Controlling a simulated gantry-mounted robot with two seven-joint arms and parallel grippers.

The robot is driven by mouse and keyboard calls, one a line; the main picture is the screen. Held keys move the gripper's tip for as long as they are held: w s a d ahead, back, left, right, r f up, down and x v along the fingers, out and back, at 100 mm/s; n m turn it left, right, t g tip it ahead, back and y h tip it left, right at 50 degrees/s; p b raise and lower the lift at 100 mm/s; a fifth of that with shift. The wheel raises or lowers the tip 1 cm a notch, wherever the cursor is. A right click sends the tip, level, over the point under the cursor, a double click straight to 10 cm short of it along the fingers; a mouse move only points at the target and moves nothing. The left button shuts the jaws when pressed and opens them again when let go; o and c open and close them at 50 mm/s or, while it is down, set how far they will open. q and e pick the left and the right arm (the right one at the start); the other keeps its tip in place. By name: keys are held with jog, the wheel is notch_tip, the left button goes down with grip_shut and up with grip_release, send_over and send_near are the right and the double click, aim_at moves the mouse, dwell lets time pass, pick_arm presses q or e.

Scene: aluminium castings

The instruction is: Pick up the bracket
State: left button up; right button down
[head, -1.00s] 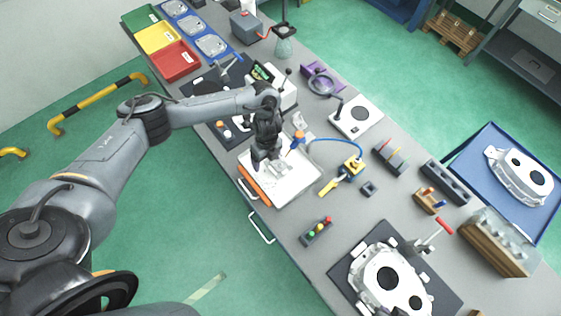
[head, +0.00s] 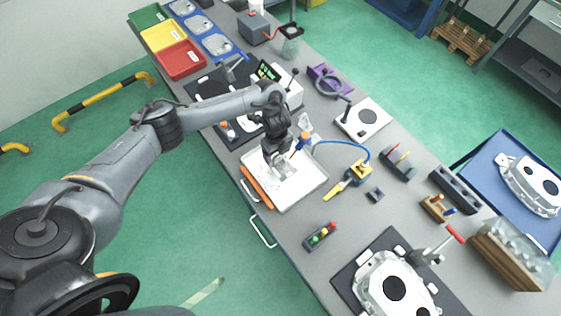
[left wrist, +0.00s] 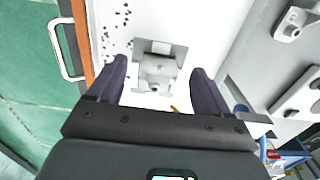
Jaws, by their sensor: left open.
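The bracket (left wrist: 158,66) is a small grey metal piece with a raised rounded middle and flat tabs. It lies on a white tray (left wrist: 215,28) with an orange front edge. It also shows in the head view (head: 286,169), partly hidden by my left gripper (head: 277,160). My left gripper is open above the tray. In the left wrist view its two dark fingers (left wrist: 158,72) stand on either side of the bracket, with a visible gap at each side. My right gripper is not in view.
An orange-capped bottle (head: 303,141) stands close behind the gripper. A yellow tool with a blue hose (head: 359,170) lies right of the tray. A box with coloured buttons (head: 321,235) is in front. Small dark bits (left wrist: 118,22) lie on the tray beside the bracket.

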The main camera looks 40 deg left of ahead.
aim_at(277, 156)
pick_arm(q)
jog(key=shift+f, duration=1.6)
jog(key=c, duration=1.1)
